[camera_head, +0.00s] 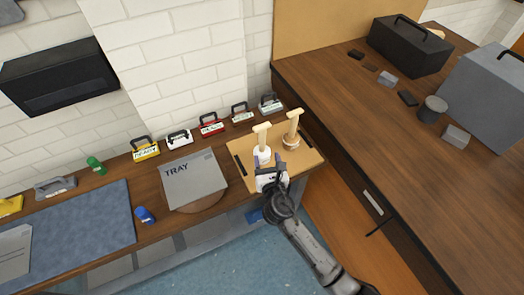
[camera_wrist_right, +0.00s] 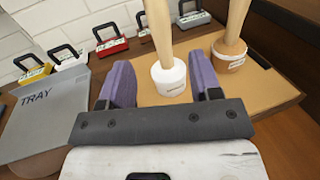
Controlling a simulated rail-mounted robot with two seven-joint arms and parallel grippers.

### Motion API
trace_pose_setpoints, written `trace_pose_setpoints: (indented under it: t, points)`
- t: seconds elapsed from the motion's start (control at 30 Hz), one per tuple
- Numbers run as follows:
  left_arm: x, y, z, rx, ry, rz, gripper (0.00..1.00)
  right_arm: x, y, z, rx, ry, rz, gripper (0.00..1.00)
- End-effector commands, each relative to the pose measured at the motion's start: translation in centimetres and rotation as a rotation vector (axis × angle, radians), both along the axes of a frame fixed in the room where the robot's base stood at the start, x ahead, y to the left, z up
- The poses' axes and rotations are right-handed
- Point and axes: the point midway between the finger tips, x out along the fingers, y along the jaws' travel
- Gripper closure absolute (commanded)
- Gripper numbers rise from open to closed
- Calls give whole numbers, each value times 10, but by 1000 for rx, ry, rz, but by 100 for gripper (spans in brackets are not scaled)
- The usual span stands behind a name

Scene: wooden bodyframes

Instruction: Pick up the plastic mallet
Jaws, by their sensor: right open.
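Two mallet-like tools stand upright on a tan wooden board (camera_head: 240,151). The nearer one, probably the plastic mallet (camera_head: 262,155), has a white labelled cylinder at the bottom and a pale wooden handle rising from it. The other mallet (camera_head: 291,142) has a brown and white bottom and stands to its right. My right gripper (camera_head: 270,166) is open and empty, just in front of the white one. In the right wrist view the white cylinder (camera_wrist_right: 170,82) appears between the purple fingers (camera_wrist_right: 161,62), seemingly beyond their tips; contact cannot be told. My left gripper is not in view.
A grey tray (camera_head: 194,180) lies left of the board. Several small handled cases, including a red one (camera_head: 212,129), line the wall behind. Right of the board, a higher wooden counter (camera_head: 350,120) carries dark and grey boxes.

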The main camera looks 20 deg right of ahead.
Motion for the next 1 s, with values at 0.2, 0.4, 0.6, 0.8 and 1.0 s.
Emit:
trace_pose_setpoints:
  t: [0.2, 0.4, 0.6, 0.8, 1.0]
  points:
    - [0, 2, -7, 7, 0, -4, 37, 32, -6, -1, 1, 0, -1, 42]
    - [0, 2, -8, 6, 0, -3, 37, 43, -8, 0, 2, 1, 0, 42]
    - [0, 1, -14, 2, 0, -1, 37, 59, -11, -1, 3, -2, 0, 42]
    - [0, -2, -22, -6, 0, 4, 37, 84, -16, -2, 3, -1, -1, 42]
    - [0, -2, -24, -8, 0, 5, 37, 94, -18, -1, 3, 0, -1, 42]
